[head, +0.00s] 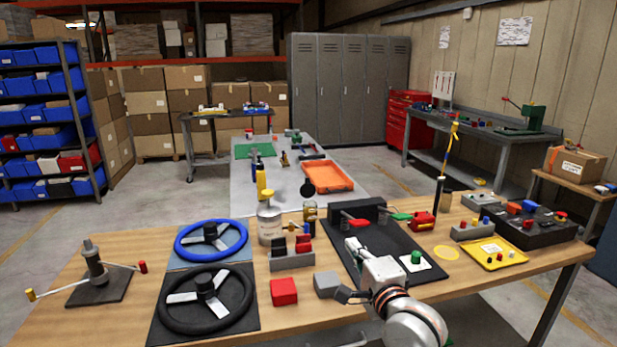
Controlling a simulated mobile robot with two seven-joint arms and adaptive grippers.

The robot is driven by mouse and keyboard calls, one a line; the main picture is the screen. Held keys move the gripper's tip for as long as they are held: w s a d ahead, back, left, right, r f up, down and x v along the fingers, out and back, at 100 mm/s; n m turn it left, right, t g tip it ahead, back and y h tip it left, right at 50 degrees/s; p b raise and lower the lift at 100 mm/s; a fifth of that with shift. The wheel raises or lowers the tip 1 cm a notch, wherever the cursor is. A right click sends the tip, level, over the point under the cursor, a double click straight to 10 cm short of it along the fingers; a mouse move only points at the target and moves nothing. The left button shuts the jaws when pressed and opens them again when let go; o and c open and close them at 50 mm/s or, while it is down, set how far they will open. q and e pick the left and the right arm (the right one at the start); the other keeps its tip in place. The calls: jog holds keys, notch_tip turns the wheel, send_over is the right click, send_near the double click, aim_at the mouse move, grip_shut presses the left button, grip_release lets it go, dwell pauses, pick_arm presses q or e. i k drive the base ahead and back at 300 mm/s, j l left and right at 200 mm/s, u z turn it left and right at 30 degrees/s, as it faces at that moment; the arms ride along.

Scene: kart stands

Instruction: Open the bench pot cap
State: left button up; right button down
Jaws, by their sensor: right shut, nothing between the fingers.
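A pale, labelled pot (269,226) stands upright on the near wooden bench, behind the grey holder of red and black pieces. A narrow yellow top (264,194) shows above the pot; I take this to be its cap, though its fit is too small to make out. My right gripper (345,296) is low over the front of the bench, right of and nearer than the pot, apart from it. It is shut and empty, with its dark fingers by a grey block (327,284). My left gripper is not in view.
Two steering wheels, blue (211,240) and black (205,299), lie left of the pot. A red block (284,291) and the grey holder (292,257) are in front. A black mat (415,265) and yellow tray (493,253) are to the right.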

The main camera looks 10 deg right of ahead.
aim_at(307, 190)
jog(key=i, duration=0.9)
